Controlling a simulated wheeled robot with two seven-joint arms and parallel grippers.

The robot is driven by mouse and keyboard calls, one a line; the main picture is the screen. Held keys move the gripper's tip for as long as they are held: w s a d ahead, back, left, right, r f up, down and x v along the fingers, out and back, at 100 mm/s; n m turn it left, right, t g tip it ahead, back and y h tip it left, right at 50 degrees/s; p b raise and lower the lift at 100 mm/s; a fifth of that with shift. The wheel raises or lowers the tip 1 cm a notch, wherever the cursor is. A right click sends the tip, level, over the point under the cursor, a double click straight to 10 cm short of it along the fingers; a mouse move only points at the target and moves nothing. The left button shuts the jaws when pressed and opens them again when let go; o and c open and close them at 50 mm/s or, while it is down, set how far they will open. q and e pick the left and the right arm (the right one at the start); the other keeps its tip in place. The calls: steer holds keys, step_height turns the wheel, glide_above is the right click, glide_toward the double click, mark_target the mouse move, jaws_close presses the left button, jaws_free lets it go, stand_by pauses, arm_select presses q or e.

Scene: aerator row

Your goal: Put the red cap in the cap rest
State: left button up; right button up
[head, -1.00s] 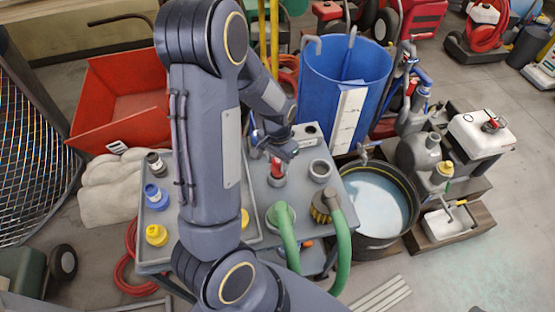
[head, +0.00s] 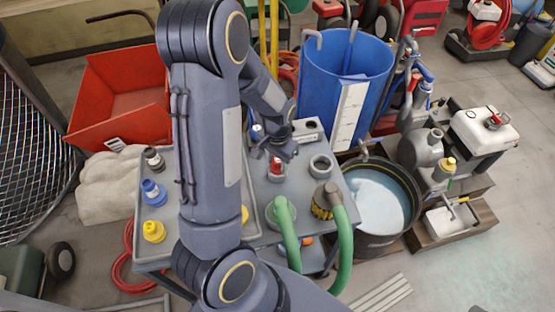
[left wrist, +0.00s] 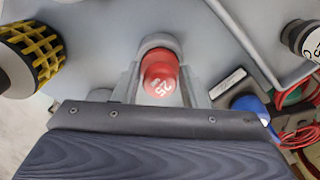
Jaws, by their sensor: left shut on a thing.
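The red cap (head: 276,166) is at the middle of the grey cart top, and it also shows in the left wrist view (left wrist: 160,78) with white "25" markings. My left gripper (head: 281,152) is shut on it; in the left wrist view its fingers (left wrist: 160,88) flank the cap. A grey rounded rim (left wrist: 160,40), possibly the cap rest, shows just beyond the cap. I cannot tell whether the cap is seated in it or just above it. An empty grey ring (head: 321,164) stands to the right. My right gripper is out of view.
Two green hoses (head: 288,235) end on the cart's front part, one by a yellow-and-black collar (head: 323,205). Blue (head: 152,192) and yellow (head: 154,231) caps stand at the left.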

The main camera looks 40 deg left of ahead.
arm_select(q)
steer(key=shift+f, duration=0.2)
steer(key=o, duration=1)
steer(key=shift+o, duration=0.2)
steer(key=shift+r, duration=0.1)
steer(key=shift+r, duration=3.9)
steer(key=s+d+r+n+t+h, duration=0.1)
steer(key=s+d+r+t+h, duration=0.1)
steer(key=s+d+r, duration=0.4)
steer(key=s+d+r+n+t+h, duration=0.1)
steer(key=s+d+r+t, duration=0.2)
steer(key=s, duration=0.6)
steer(key=d+r, duration=0.2)
steer(key=d, duration=0.1)
steer(key=shift+s+d+r+t+h, duration=0.15)
steer(key=shift+s+r+t+h, duration=0.15)
steer(key=shift+r+h, duration=0.1)
